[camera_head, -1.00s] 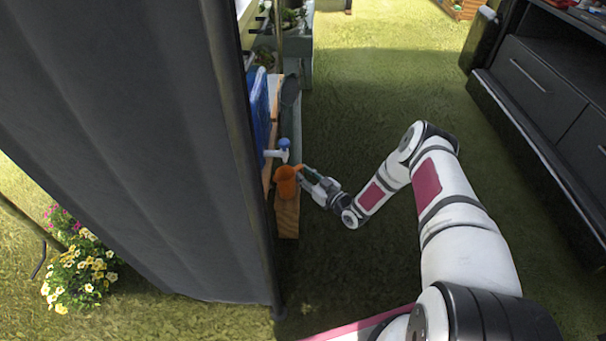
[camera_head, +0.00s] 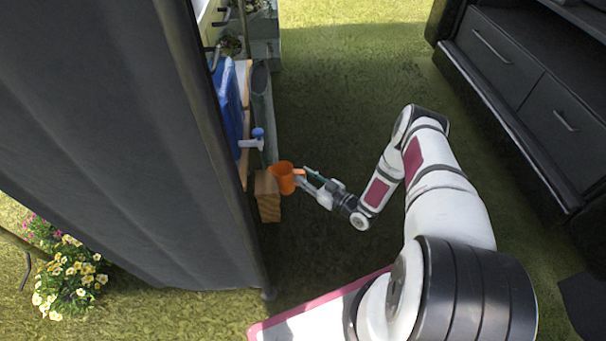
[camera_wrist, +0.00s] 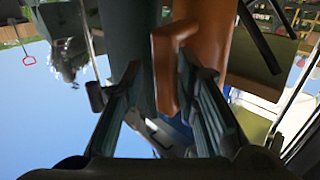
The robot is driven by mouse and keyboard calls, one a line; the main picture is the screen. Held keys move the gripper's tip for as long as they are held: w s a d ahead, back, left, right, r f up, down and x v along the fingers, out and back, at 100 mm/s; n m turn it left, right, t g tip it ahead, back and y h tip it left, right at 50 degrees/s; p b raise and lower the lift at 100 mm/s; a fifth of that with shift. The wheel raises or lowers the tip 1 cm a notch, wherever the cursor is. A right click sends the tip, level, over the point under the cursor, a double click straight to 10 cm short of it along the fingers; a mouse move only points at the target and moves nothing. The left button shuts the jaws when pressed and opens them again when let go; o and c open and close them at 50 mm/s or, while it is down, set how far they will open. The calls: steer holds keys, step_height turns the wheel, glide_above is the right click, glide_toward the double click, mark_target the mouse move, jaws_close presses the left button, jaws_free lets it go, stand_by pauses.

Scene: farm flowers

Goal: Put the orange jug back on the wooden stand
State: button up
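The orange jug (camera_head: 284,176) is at the right side of the wooden stand's near end in the head view, its handle toward my gripper (camera_head: 303,180). I cannot tell its exact height over the stand. The wooden stand (camera_head: 267,197) is a pale block beside the dark panel, with a bare top at its near end. The jug's body fills the top centre there.
A blue container (camera_head: 228,105) with a white tap with a blue top (camera_head: 257,138) is just beyond the jug. The dark panel (camera_head: 110,130) stands close on the left. A black drawer cabinet (camera_head: 510,80) is on the right. Open grass (camera_head: 330,90) lies between.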

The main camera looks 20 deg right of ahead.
steer(key=o, duration=1.7)
steer(key=v, duration=1.2)
jaws_close()
